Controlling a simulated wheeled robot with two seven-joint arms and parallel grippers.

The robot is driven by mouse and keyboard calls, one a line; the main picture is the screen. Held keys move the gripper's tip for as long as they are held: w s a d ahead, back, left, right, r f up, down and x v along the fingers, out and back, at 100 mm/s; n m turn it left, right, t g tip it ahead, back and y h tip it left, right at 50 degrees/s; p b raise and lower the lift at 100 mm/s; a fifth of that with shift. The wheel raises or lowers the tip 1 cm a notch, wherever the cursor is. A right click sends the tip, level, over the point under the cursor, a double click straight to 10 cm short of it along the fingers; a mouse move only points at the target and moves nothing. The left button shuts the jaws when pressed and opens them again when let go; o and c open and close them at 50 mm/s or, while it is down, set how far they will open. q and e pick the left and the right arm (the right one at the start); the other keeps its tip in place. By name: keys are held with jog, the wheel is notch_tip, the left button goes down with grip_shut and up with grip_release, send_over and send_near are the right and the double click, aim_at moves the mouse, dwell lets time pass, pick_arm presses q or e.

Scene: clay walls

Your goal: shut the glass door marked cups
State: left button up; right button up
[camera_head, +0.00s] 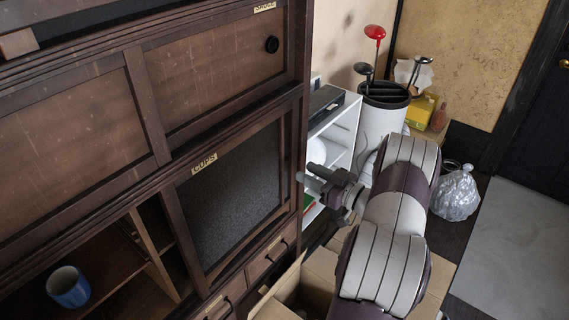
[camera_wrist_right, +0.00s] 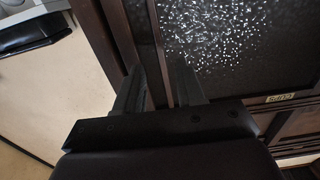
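The glass door (camera_head: 235,195) marked CUPS is a dark, speckled pane in a brown wooden frame on the cabinet's lower front. Its CUPS label (camera_head: 204,163) is at the top left of the frame. Left of the door, the cabinet is open. My right gripper (camera_head: 318,178) is just right of the door's right side in the head view. In the right wrist view its fingers (camera_wrist_right: 160,80) are apart in front of the dark upright frame beside the textured glass (camera_wrist_right: 240,40). Nothing is clearly held, and contact cannot be told. My left gripper is not in view.
A blue cup (camera_head: 68,286) stands in the open compartment at left. Drawers (camera_head: 268,258) lie under the door. A white shelf (camera_head: 340,130), a tall bin (camera_head: 382,115) and a clear bag (camera_head: 455,193) stand to the right. A cardboard box (camera_head: 285,290) is below my right arm.

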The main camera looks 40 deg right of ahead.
aim_at(283, 161)
jog(key=x, duration=0.7)
jog(key=shift+c, duration=0.3)
grip_shut()
